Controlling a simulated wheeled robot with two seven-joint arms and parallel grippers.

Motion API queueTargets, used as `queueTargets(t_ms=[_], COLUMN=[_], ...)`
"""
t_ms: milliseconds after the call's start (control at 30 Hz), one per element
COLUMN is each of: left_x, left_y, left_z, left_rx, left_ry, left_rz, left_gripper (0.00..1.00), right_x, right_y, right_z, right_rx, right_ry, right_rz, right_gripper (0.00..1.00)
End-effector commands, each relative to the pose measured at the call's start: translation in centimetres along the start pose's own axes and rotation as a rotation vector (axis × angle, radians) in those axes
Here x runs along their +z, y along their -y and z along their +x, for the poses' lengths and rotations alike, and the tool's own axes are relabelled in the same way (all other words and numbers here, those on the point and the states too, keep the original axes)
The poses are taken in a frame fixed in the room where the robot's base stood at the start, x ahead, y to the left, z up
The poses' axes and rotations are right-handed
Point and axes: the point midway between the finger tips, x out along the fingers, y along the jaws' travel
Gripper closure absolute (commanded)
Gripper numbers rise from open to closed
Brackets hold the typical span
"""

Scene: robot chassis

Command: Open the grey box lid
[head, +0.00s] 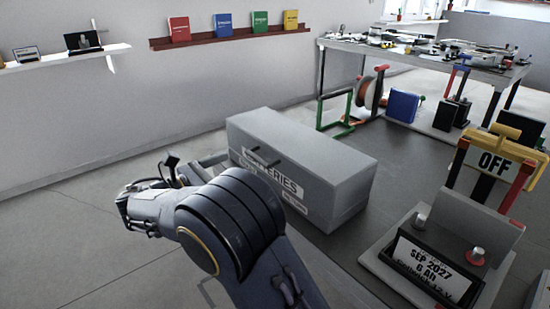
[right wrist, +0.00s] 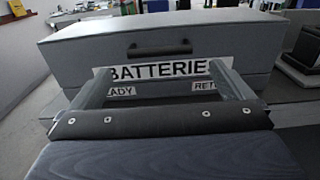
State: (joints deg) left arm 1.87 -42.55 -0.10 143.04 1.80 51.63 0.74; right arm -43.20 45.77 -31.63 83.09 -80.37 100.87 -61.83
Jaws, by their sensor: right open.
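The grey box (head: 310,165) stands on the dark surface in the middle of the head view, with a white "BATTERIES" label on its front. Its grey lid (head: 300,135) is down; in the right wrist view the lid (right wrist: 225,45) meets the body along a seam. A dark bar handle (right wrist: 160,48) sits on the lid's front, above the label. My right gripper (right wrist: 158,75) is open and empty, its two fingers pointing at the label, below the handle. In the head view my arm partly hides the gripper and the box's lower front. My left gripper is not in view.
A black battery holder (head: 430,265) and a yellow "OFF" sign (head: 495,160) stand at the right. A green-framed spool (head: 368,93) and a blue box (head: 402,105) are behind. A cluttered workbench (head: 425,57) stands farther back. Floor at the left is clear.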

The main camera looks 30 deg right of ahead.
Motion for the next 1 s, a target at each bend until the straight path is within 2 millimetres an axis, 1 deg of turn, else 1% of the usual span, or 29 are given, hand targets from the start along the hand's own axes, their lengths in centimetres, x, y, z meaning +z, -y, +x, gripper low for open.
queueTargets(t_ms=[67,167,400,533,700,933,1000], left_x=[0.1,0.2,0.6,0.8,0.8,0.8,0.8], left_y=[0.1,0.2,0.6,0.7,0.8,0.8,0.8], left_z=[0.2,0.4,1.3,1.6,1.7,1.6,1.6], left_rx=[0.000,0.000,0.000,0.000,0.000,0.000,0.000], left_ry=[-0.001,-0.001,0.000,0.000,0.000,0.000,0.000], left_rz=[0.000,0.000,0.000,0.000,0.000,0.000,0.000], left_gripper=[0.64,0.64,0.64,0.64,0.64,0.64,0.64], right_x=[0.0,-0.1,-0.1,-0.1,0.0,0.1,0.1], right_y=[-0.1,-0.1,0.0,-0.1,-0.1,-0.1,-0.1], right_z=[0.2,1.2,5.2,6.8,7.6,7.7,7.7], right_rx=[0.002,0.000,-0.001,0.000,0.002,0.002,0.002], right_ry=[0.008,0.008,0.006,0.005,0.006,0.006,0.006], right_rz=[-0.001,-0.001,0.000,0.000,-0.001,-0.001,-0.001], right_gripper=[0.00,0.00,0.00,0.00,0.00,0.00,0.09])
